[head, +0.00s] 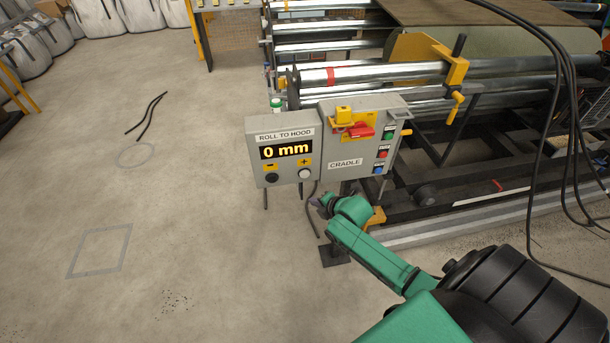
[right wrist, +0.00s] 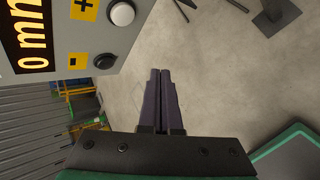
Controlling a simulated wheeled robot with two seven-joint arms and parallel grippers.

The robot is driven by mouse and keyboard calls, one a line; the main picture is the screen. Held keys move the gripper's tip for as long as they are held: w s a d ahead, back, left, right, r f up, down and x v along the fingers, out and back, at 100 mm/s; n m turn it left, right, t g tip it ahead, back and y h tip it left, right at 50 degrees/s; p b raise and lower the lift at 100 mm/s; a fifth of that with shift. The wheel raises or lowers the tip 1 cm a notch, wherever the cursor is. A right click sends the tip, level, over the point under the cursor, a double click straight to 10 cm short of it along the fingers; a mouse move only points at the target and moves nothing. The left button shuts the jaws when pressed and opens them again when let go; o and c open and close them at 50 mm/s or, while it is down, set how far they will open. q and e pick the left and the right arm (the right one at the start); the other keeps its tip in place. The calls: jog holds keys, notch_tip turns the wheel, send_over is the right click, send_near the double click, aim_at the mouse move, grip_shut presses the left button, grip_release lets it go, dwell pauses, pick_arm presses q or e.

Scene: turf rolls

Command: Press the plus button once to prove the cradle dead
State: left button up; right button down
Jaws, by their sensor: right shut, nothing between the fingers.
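The plus button (head: 305,173) is a white round button under a yellow plus label on the grey control box (head: 258,181). A black minus button (head: 271,178) is to its left. The display (head: 285,149) reads 0 mm. The plus button also shows in the right wrist view (right wrist: 122,14), beside the minus button (right wrist: 80,61). My right gripper (head: 318,202) is below and right of the plus button in the head view, apart from it. In the right wrist view its fingers (right wrist: 166,75) are together and empty. My left gripper is not in view.
The cradle panel (head: 345,175), with a red switch (head: 359,132) and small coloured buttons, adjoins the control box on the right. Behind it stand metal rollers (head: 370,72). Black cables (head: 545,150) hang at the right. The floor at left is mostly clear.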

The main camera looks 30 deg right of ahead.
aim_at(305, 174)
jog(key=w+d+b, duration=0.3)
jog(key=w+b, duration=0.4)
jog(key=w, duration=0.1)
jog(key=shift+w, duration=0.15)
dwell(1.9)
jog(key=shift+w+b, duration=0.35)
jog(key=shift+w, duration=0.05)
